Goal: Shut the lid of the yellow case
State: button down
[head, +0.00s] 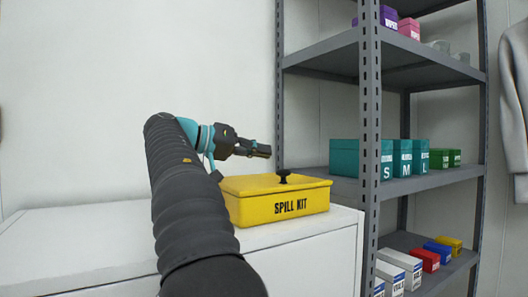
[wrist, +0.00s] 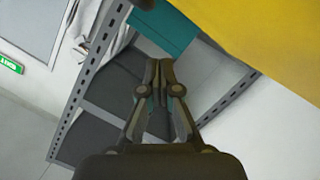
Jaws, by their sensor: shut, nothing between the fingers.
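The yellow case (head: 285,207), labelled SPILL KIT, stands on a white cabinet. Its yellow lid (head: 252,184), with a black knob (head: 284,176) on top, lies down on the case, and I see no gap under it. My arm hides the case's left end. My gripper (head: 265,150) is shut and empty, above the lid and a little left of the knob, apart from both. In the wrist view the gripper (wrist: 160,66) points past a yellow surface (wrist: 275,40) at upper right, which looks like the case.
The white cabinet (head: 300,252) has bare top to the left. A grey shelf rack (head: 370,120) stands close on the right, with teal boxes (head: 358,158) at case height and small cartons (head: 400,262) lower down. A white wall (head: 215,60) is behind.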

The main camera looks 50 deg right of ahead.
jog(key=v, duration=0.2)
jog(key=p+v, duration=0.1)
jog(key=v, duration=0.2)
jog(key=s+p+v, duration=0.1)
jog(key=v, duration=0.2)
jog(key=shift+w+a+r, duration=0.15)
jog(key=shift+a+r, duration=0.1)
jog(key=shift+a, duration=0.15)
